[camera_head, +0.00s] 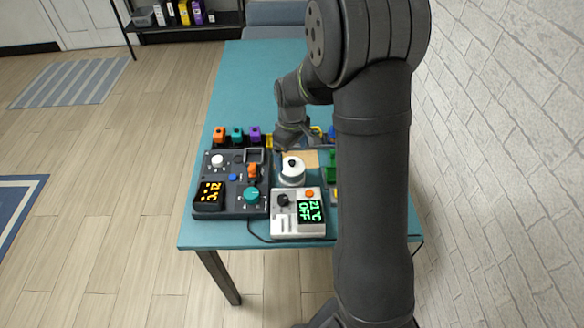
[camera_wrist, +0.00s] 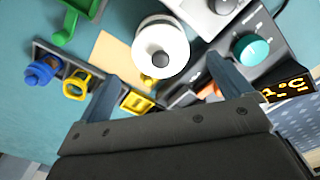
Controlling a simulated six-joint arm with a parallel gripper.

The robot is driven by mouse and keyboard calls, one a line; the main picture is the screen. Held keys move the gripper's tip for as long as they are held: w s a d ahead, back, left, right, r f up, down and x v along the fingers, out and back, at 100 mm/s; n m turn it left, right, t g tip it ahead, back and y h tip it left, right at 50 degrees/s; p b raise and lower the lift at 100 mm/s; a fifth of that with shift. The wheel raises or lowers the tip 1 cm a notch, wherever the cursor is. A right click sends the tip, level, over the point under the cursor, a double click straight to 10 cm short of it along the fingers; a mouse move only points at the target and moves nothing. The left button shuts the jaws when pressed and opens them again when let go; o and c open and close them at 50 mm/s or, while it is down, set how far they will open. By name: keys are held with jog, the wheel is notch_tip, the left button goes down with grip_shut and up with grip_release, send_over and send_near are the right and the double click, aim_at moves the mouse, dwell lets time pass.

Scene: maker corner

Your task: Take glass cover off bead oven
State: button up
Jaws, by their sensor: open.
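A round white piece with a dark knob on top (camera_head: 292,176), which looks like the oven's cover, stands just behind a white control box (camera_head: 284,228) whose green display reads 21°C OFF. Whether the piece is glass I cannot tell. In the wrist view the cover (camera_wrist: 172,62) shows upper middle, its knob facing me. My gripper (camera_wrist: 165,82) is open and empty, its two blue-grey fingers apart below the cover in that view. In the head view my gripper (camera_head: 284,150) is just behind the cover, partly hidden by my arm.
A dark control panel (camera_head: 226,190) with a teal dial and orange display stands left of the cover. Orange, teal and purple pieces (camera_head: 237,134) stand behind it. A rack with blue and yellow rings (camera_wrist: 75,85) and a green piece (camera_wrist: 75,25) lie nearby. The far teal table (camera_head: 250,80) is clear.

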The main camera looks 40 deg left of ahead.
aim_at(293, 162)
jog(key=shift+d+f, duration=0.2)
jog(key=shift+f, duration=2.95)
jog(key=shift+c, duration=0.3)
jog(key=c, duration=1)
